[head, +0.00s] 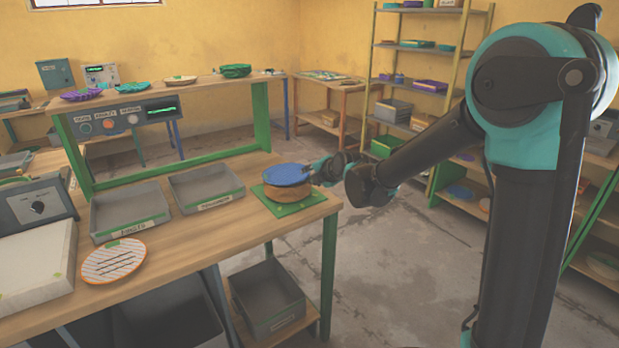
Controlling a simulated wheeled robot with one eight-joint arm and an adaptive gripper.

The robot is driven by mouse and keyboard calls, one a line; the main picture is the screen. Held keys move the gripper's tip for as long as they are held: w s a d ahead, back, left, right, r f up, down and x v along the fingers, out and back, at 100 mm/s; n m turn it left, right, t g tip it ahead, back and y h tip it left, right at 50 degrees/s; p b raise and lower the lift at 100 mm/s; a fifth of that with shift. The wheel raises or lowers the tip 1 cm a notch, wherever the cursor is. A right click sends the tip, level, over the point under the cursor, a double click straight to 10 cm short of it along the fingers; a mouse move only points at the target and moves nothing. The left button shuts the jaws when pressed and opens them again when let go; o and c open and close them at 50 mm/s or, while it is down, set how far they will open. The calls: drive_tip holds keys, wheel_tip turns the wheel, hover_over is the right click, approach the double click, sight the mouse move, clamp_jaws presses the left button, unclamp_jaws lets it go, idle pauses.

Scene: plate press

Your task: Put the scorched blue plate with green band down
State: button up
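A blue plate (288,174) lies roughly level on top of a brown, round stack or block (287,192) at the right end of the workbench. I cannot make out a green band or scorch marks on it at this size. The brown stack stands on a green square base (292,209). My gripper (312,173) is at the plate's right edge, reaching in from the right. Its fingertips are small and dark there, and I cannot tell whether they are closed on the rim.
Two grey trays, one (131,229) left and one (207,203) nearer the stack, sit on the workbench (200,257). An orange-rimmed striped plate (113,280) lies in front. A raised shelf (205,88) behind holds several plates. Floor right of the bench is clear.

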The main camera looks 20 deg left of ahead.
drive_tip(key=shift+s+d+r, duration=0.1)
drive_tip(key=shift+r, duration=0.2)
drive_tip(key=v, duration=1.1)
drive_tip(key=shift+s+d+r, duration=0.2)
drive_tip(key=shift+s+r, duration=0.05)
drive_tip(key=s+d+f+m+h, duration=0.2)
drive_tip(key=d+f+m, duration=0.25)
drive_tip(key=d, duration=0.25)
drive_tip(key=s+d+f+m+g+h, duration=0.1)
drive_tip(key=s+d+f+m, duration=0.15)
drive_tip(key=d+m, duration=0.45)
drive_tip(key=s+d+f+m+h, duration=0.2)
drive_tip(key=d+f+m, duration=0.2)
drive_tip(key=d, duration=0.4)
drive_tip(key=s+d+f+m+g+h, duration=0.3)
drive_tip(key=s+d+f+m, duration=0.6)
drive_tip(key=s+d+m, duration=0.3)
drive_tip(key=d+m, duration=0.2)
drive_tip(key=m, duration=0.1)
drive_tip(key=shift+s, duration=0.4)
drive_tip(key=shift+a, duration=0.1)
